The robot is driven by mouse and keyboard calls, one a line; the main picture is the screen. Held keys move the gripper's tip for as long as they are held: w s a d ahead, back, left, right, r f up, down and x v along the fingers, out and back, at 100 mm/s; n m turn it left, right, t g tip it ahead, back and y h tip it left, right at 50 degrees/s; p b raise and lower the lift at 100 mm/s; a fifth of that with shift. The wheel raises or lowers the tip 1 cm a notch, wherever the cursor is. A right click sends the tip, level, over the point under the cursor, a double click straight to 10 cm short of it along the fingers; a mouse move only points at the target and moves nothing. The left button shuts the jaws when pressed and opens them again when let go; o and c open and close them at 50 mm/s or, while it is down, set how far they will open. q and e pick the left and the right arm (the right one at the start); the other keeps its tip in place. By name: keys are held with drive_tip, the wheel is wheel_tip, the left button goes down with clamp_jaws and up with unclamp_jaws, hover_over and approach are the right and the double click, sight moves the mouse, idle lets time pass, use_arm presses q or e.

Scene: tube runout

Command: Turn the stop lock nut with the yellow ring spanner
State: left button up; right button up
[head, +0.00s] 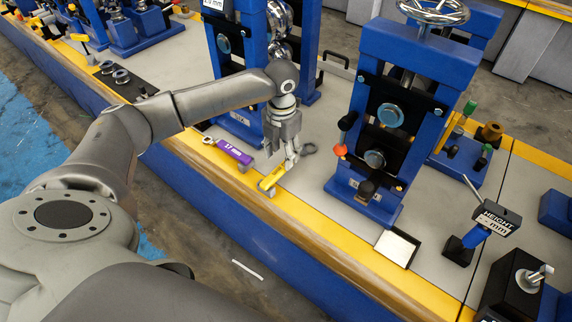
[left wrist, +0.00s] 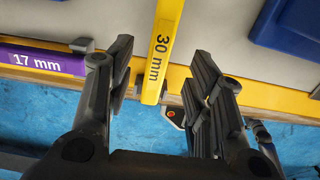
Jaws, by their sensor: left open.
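The yellow ring spanner (head: 271,180) lies near the front edge of the bench, and a dark ring (head: 308,149) shows beyond the gripper in line with it. In the left wrist view its yellow handle (left wrist: 163,45), marked 30 mm, runs between my open fingers, with a gap on each side. My left gripper (head: 281,163) points down over the handle; its fingers (left wrist: 162,82) also show in the left wrist view. I cannot tell which part is the stop lock nut. My right gripper is not in view.
A purple 17 mm spanner (head: 235,152) lies just left of the gripper. A blue roll stand (head: 379,125) rises to the right. A height display (head: 495,219) and a black block (head: 515,284) stand further right. A yellow strip (head: 330,240) runs along the bench's front edge.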

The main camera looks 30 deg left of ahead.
use_arm(q)
drive_tip(key=shift+f, duration=0.45)
drive_tip(key=shift+w+f, duration=0.1)
drive_tip(key=shift+f, duration=0.15)
drive_tip(key=f, duration=0.3)
drive_tip(key=w+f, duration=0.1)
drive_tip(key=f, duration=0.1)
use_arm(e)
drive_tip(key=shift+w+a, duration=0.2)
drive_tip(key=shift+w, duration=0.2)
use_arm(q)
drive_tip(key=shift+c, duration=0.5)
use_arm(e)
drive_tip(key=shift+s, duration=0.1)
use_arm(q)
drive_tip(key=c, duration=0.5)
clamp_jaws()
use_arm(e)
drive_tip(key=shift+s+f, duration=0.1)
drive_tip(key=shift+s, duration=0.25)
